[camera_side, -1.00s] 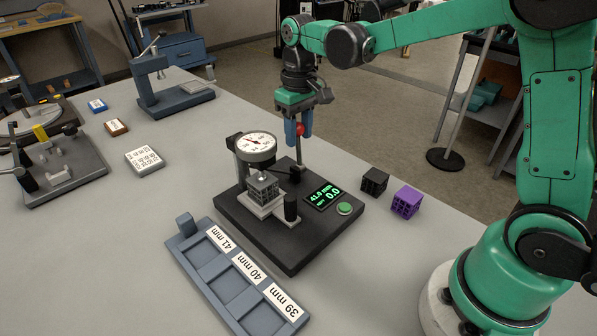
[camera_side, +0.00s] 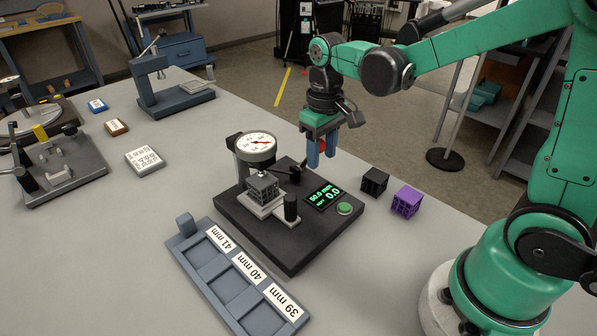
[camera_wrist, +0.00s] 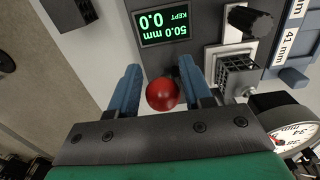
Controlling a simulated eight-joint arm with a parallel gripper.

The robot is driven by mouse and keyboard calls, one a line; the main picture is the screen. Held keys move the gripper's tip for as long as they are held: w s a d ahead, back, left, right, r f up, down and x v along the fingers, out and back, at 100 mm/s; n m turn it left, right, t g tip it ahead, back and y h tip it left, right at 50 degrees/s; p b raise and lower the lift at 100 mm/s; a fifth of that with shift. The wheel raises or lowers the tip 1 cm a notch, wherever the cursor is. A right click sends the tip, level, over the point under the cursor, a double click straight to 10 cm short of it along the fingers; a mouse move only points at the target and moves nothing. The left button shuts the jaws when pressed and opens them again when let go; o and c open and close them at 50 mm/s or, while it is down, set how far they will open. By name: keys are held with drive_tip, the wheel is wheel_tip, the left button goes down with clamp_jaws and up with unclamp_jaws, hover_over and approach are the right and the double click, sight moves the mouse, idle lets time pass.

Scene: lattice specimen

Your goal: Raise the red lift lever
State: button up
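The red knob of the lift lever (camera_side: 322,144) sits between the blue fingers of my gripper (camera_side: 321,151), at the right of the black gauge stand (camera_side: 290,242). The lever's dark arm (camera_side: 297,178) slopes from the stand up toward the knob. The dial gauge (camera_side: 256,147) stands over a grey lattice cube (camera_side: 263,186) on the small stage. I cannot tell whether the probe touches it. The green display (camera_side: 323,195) reads 50.0 mm.
A black lattice cube (camera_side: 374,181) and a purple one (camera_side: 407,201) stand right of the gauge. A green button (camera_side: 344,208) is on the stand. A blue tray (camera_side: 208,273) labelled 41, 40 and 39 mm lies in front. Other fixtures stand at the left.

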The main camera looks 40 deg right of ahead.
drive_tip(key=shift+o, duration=1)
drive_tip(key=shift+r, duration=2.75)
